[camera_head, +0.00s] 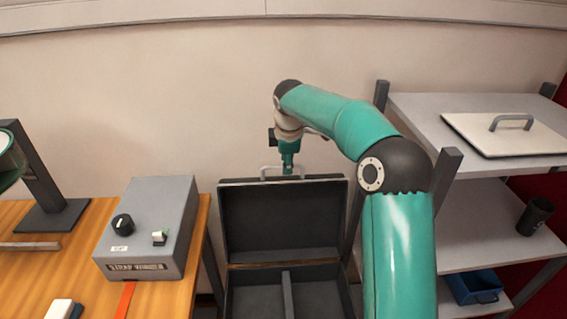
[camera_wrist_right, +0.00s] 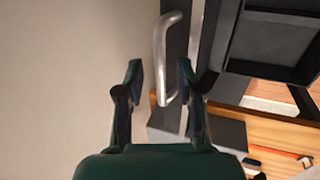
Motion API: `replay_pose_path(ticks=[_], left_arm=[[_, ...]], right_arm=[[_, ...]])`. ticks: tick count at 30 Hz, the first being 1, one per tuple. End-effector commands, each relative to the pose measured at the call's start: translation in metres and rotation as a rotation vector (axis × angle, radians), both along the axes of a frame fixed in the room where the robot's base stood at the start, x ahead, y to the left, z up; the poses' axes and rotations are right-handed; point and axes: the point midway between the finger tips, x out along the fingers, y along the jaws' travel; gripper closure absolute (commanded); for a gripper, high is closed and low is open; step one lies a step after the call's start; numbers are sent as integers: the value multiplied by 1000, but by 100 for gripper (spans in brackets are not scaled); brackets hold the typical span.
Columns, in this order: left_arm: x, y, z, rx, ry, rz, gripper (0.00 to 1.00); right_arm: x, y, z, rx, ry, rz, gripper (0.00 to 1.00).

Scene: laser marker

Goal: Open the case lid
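The dark case (camera_head: 285,215) stands with its lid raised upright, and its inside shows a divider in the lower part. A metal handle (camera_head: 266,172) is on the lid's top edge. My right gripper (camera_head: 288,168) is at this handle, pointing down from above. In the right wrist view its two fingers (camera_wrist_right: 160,68) are spread apart, with the curved handle (camera_wrist_right: 165,50) between or just beyond them. No clear grip on it shows. My left gripper is not in view.
A grey box with a knob (camera_head: 160,215) stands on the wooden table (camera_head: 40,285) at left. On the right is a shelf unit (camera_head: 420,115) holding a white lid with a handle (camera_head: 500,138), a dark cup (camera_head: 535,216) and a blue bin (camera_head: 474,288). The wall is close behind.

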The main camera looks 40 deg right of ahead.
Motion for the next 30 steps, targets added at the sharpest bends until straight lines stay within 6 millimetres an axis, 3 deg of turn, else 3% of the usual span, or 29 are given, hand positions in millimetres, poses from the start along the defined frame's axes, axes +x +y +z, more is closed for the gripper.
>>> replay_pose_path(ticks=[10,17,30], left_arm=[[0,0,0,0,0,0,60],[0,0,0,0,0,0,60],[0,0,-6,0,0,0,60]], right_arm=[[1,-1,-3,0,0,0,64],[1,-1,-3,0,0,0,100],[0,2,-3,-6,-8,2,100]])
